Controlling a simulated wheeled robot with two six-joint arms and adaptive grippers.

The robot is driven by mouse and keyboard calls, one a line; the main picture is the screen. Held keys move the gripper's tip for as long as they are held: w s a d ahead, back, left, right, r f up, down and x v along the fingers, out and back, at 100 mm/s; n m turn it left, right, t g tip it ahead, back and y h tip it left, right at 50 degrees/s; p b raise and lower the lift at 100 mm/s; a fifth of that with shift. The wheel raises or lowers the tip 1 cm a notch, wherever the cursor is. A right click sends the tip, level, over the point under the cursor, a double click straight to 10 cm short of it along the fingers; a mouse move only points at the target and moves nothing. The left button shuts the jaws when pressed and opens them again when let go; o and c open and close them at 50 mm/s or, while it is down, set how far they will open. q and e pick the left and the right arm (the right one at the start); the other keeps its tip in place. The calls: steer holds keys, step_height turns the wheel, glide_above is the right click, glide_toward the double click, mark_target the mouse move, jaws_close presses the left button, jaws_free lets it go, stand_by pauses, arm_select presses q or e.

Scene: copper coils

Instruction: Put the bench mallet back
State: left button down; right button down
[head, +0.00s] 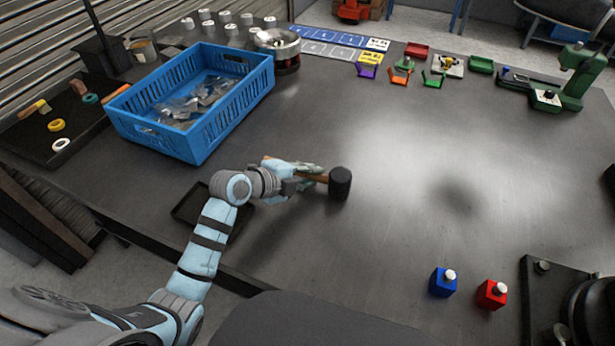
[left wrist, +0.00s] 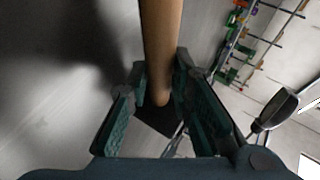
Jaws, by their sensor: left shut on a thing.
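The bench mallet has a black cylindrical head (head: 340,183) and a light-brown wooden handle (head: 317,178). My left gripper (head: 300,180) is shut on the handle and holds the mallet over the near middle of the table, with the head pointing right. In the left wrist view, the handle (left wrist: 160,45) runs between the green fingers of the left gripper (left wrist: 160,72), and its rounded end shows. A shallow dark tray (head: 186,213) lies by the table's front edge, partly hidden behind my left arm. My right gripper is not in view.
A blue crate (head: 197,140) of metal scraps stands behind my left arm. A dark board (head: 35,150) with rings lies far left. Blue (head: 442,284) and red (head: 491,296) button boxes stand front right. The middle right is clear.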

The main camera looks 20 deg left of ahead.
arm_select(q)
steer(key=c, duration=1.7)
jaws_free()
steer(key=shift+r, duration=0.15)
steer(key=shift+s+a+r, duration=0.1)
steer(key=shift+s+a, duration=0.05)
steer(key=p+v, duration=0.2)
steer(key=v, duration=0.9)
steer(key=shift+s+a+r, duration=0.1)
steer(key=shift+s+a, duration=0.05)
steer(key=shift+s, duration=0.05)
